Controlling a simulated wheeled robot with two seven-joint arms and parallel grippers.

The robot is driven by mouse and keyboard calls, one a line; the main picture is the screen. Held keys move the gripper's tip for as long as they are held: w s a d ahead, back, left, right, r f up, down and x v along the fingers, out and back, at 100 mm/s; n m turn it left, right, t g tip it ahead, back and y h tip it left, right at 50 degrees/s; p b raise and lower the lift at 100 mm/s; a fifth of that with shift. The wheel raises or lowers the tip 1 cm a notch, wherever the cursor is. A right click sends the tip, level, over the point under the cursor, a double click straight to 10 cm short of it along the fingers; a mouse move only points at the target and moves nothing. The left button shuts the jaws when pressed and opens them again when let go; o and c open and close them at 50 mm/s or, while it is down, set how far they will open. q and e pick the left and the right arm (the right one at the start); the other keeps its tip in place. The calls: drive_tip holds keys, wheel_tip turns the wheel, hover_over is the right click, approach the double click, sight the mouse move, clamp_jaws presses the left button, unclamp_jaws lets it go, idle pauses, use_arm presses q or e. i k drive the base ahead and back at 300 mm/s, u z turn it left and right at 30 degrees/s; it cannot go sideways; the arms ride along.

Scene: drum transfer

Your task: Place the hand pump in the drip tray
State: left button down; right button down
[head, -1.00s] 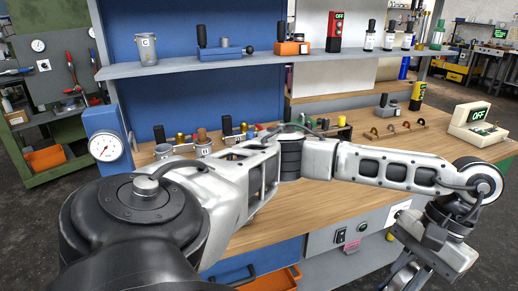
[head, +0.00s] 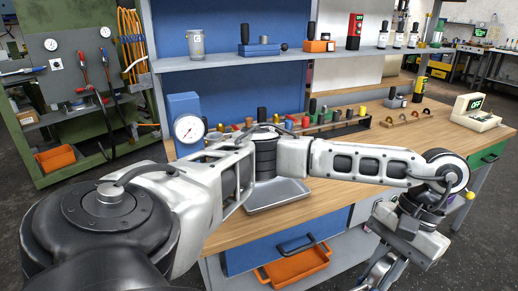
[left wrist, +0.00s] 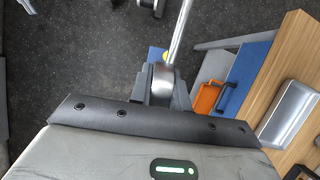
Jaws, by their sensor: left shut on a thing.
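My left gripper (head: 382,258) is at the lower right of the head view, in front of the bench and below its top. In the left wrist view the jaws (left wrist: 163,88) are shut on the hand pump (left wrist: 181,32), of which a slim silver rod shows, slanting up past the dark fingers. The rest of the pump is hard to make out. The drip tray (head: 290,191), a shallow grey metal tray, lies on the bench top, partly hidden by my left arm. It also shows in the left wrist view (left wrist: 289,112), to the right of the gripper and apart from it. My right gripper is out of view.
A pressure gauge on a blue block (head: 185,112) stands at the bench's left end. A rack of several small parts (head: 340,127) runs along the back. An instrument (head: 476,112) stands at the right end.

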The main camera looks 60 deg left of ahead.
sight(267, 193)
drive_tip(key=u, duration=1.1)
